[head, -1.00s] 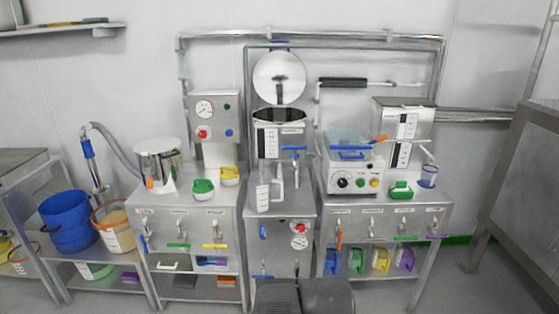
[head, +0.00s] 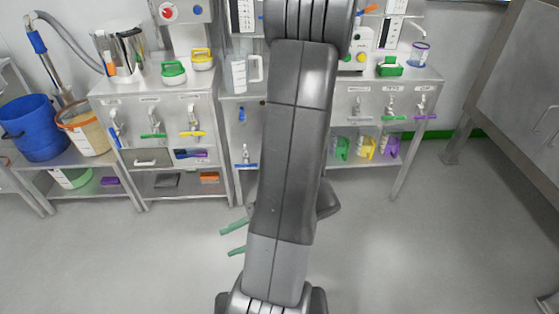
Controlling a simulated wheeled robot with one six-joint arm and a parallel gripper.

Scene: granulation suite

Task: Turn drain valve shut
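Several valves with coloured handles line the cabinet fronts; labels are too small to read, so I cannot tell which is the drain valve. On the middle cabinet, a low valve has a blue handle (head: 245,166) lying level, and another blue part (head: 242,114) sits above it. The left cabinet has a blue handle (head: 118,136) hanging down, and level green (head: 153,136) and yellow (head: 192,134) handles. The right cabinet shows level green (head: 394,118) and purple (head: 425,117) handles. My gripper (head: 227,243) shows two green fingers, apart and empty, low over the floor, away from all valves.
My arm covers the middle and part of the right cabinet. A blue bucket (head: 35,133) and a beige-filled bucket (head: 85,128) stand at left. Yellow (head: 365,147) and purple (head: 389,146) jugs sit under the right cabinet. The front floor (head: 420,250) is clear.

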